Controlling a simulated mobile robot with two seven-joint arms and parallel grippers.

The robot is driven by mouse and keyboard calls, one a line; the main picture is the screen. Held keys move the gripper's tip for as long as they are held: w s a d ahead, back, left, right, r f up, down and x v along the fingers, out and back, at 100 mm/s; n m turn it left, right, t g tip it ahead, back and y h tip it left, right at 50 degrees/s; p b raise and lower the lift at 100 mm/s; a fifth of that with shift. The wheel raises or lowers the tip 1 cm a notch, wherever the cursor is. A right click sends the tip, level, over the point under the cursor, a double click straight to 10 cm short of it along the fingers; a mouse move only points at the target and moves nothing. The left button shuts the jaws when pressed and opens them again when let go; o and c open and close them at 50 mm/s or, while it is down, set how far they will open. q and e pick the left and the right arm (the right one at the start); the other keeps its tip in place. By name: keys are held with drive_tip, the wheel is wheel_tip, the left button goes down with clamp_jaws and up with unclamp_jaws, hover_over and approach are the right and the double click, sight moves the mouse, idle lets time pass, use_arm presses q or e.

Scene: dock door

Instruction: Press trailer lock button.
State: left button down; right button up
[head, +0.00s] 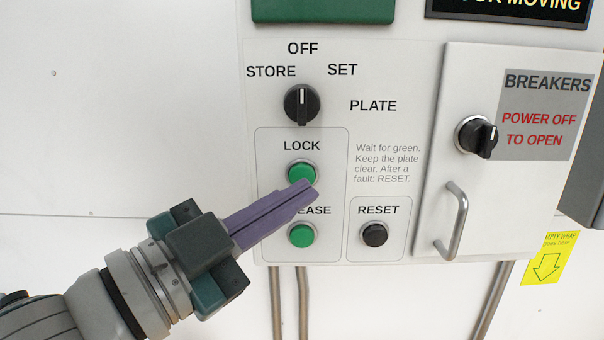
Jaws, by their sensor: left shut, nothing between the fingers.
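The green LOCK button (302,174) is on the white control panel (385,215), below its LOCK label. My left gripper (312,188) comes in from the lower left. Its purple fingers are shut and empty, with the tips at the lower right edge of the LOCK button in the picture. I cannot tell whether they touch it. The fingers cover part of the label above the lower green button (302,235), leaving "EASE" readable. My right gripper is out of view.
A black RESET button (374,235) is right of the lower green button. A black selector knob (301,104) is above LOCK. The BREAKERS door (470,90) with a knob (476,136) and metal handle (454,222) is at right. Pipes (302,300) run below the panel.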

use_arm(q)
drive_tip(key=s+p, duration=0.2)
drive_tip(key=s, duration=0.2)
drive_tip(key=shift+s, duration=0.4)
